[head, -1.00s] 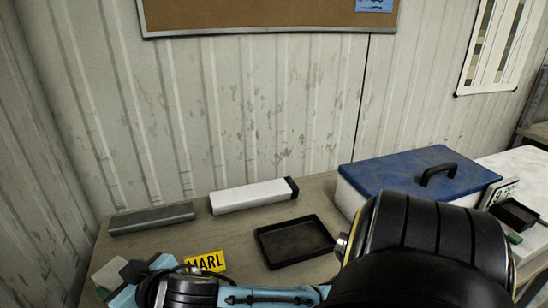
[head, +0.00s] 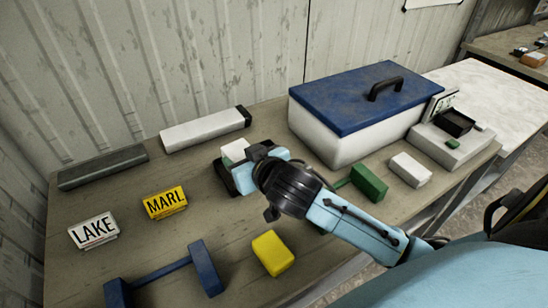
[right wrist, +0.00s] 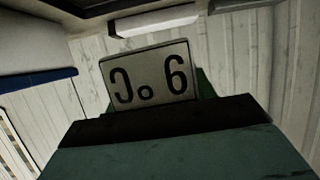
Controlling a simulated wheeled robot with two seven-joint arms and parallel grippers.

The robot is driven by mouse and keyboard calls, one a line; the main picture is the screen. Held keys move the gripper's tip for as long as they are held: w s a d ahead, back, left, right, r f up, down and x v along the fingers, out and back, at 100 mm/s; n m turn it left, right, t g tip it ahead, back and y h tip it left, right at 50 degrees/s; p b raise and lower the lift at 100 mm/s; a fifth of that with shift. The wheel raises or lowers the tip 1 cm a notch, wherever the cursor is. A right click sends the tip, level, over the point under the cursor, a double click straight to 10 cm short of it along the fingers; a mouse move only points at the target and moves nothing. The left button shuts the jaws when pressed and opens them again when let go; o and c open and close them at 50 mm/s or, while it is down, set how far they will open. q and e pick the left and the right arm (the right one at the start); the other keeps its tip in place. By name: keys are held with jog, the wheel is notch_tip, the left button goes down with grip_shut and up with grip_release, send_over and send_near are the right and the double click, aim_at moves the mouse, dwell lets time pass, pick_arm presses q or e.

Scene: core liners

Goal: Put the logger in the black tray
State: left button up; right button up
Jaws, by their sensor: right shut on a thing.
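The tray's dark edge (right wrist: 85,6) shows at the top of the right wrist view. I cannot tell whether the logger touches the tray. My left gripper is not in view.
A blue-lidded box (head: 335,140) stands behind right. Yellow MARL (head: 165,203) and white LAKE (head: 93,231) blocks lie left. A blue barred stand (head: 165,272), yellow block (head: 273,253), green piece (head: 369,184) and white block (head: 410,170) are nearer. Long boxes (head: 205,130) line the back.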

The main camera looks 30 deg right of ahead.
jog(key=w+d+f+p, duration=0.1)
jog(key=w+d+f, duration=0.2)
jog(key=w+d, duration=0.6)
jog(key=shift+m+h, duration=0.3)
jog(key=shift+m, duration=0.2)
jog(key=f, duration=0.2)
jog(key=w+a+f, duration=0.1)
jog(key=f, duration=0.1)
jog(key=w+f+b, duration=0.1)
jog(key=f, duration=0.1)
jog(key=shift+w+a, duration=0.15)
jog(key=shift+a, duration=0.05)
jog(key=shift+f+b, duration=0.4)
jog(key=shift+f, duration=1.6)
